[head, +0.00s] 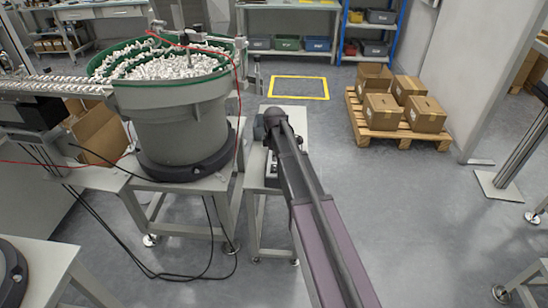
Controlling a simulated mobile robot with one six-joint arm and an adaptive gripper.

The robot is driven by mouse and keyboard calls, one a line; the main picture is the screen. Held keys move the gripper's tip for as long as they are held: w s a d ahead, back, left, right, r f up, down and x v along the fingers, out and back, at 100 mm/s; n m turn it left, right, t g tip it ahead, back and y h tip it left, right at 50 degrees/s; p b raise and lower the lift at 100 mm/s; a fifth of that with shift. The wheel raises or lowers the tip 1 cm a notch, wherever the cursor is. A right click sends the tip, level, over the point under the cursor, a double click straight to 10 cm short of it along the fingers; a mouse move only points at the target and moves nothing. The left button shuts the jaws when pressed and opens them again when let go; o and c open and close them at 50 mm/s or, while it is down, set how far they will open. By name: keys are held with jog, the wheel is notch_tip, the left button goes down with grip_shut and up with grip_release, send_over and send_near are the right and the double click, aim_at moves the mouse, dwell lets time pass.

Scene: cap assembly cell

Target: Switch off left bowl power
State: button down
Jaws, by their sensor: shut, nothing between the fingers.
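A bowl feeder (180,115) with a green rim stands left of centre, filled with small white caps (165,66). Beside it on the right is a small narrow stand (295,117). A dark unit (271,168) sits on this stand, mostly covered by my arm; I cannot make out a switch on it or its state. My arm reaches from the bottom right up to the stand, its rounded dark joint over the stand top. My gripper cannot be made out; the arm hides that area. Part of another dark round base shows at the lower left edge.
A pallet (364,138) with several cardboard boxes (381,110) stands at the right. Shelves with bins line the back. Cables hang to the floor below the feeder table (150,186). The grey floor right of my arm is clear, as is a yellow floor square (300,77).

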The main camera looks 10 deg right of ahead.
aim_at(275, 166)
notch_tip(275, 166, up, 10)
jog(key=w+p, duration=0.1)
jog(key=p, duration=0.8)
jog(key=shift+d+p, duration=0.2)
jog(key=shift+p, duration=0.1)
jog(key=shift+w+r, duration=0.1)
jog(key=shift+w, duration=0.05)
jog(key=s+a+r+m+p, duration=0.1)
jog(key=s+r+m+p, duration=0.1)
jog(key=s+m, duration=0.5)
jog(key=s+r+m+g+p, duration=0.1)
jog(key=s+m, duration=0.6)
jog(key=s, duration=1.3)
jog(key=shift+s+a+r+m+p, duration=0.15)
jog(key=shift+a+r+m+p, duration=0.25)
jog(key=shift+r+p, duration=0.15)
